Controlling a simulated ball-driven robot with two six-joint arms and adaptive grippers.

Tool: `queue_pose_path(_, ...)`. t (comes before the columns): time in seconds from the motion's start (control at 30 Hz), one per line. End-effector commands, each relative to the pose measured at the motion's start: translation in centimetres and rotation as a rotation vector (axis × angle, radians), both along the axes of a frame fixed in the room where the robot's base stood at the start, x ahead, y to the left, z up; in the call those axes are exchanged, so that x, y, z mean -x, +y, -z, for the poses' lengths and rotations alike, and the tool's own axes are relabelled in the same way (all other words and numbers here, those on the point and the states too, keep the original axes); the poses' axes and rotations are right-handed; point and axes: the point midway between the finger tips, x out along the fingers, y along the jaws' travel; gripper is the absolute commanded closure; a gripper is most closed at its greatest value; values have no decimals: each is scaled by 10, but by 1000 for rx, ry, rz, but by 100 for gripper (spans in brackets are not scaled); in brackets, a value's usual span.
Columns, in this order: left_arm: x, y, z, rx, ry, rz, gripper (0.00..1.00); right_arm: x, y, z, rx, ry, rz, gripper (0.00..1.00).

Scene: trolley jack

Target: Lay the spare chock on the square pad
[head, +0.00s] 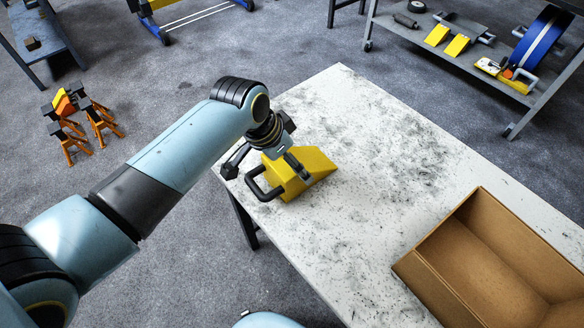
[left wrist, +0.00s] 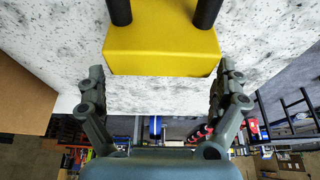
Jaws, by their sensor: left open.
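A yellow wedge-shaped chock (head: 317,160) with a black handle (head: 262,188) rests on the near-left part of the speckled white table (head: 380,140). In the left wrist view the chock (left wrist: 160,50) fills the top middle, its handle posts at the upper edge. My left gripper (head: 266,167) is over the chock from the left arm. Its jaws are open, one finger on either side of the chock's end in the left wrist view (left wrist: 162,76), with gaps between. I cannot tell the exact height. No square pad is distinguishable. My right gripper is out of view.
An open cardboard box (head: 490,265) stands at the table's right. The table's middle is clear. Two more yellow chocks (head: 457,46) lie on a grey trolley (head: 480,60) at the back right. Orange jack stands (head: 80,122) stand on the floor at left.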

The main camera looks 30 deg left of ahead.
Motion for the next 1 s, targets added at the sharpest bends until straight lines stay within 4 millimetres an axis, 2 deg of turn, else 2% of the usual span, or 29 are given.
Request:
queue_pose_path(0.07, -1, -1, 6, 0, 1, 0, 0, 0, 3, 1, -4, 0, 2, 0)
queue_pose_path(0.27, -2, -1, 6, 0, 0, 0, 0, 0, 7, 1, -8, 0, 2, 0)
queue_pose_path(0.37, -2, -1, 6, 0, 0, 0, 10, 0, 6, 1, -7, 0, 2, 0)
queue_pose_path(0.83, -1, -1, 6, 0, 1, -1, 72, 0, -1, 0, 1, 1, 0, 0)
queue_pose_path(1.0, -3, -1, 5, 0, -3, 0, 72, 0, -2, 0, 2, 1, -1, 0)
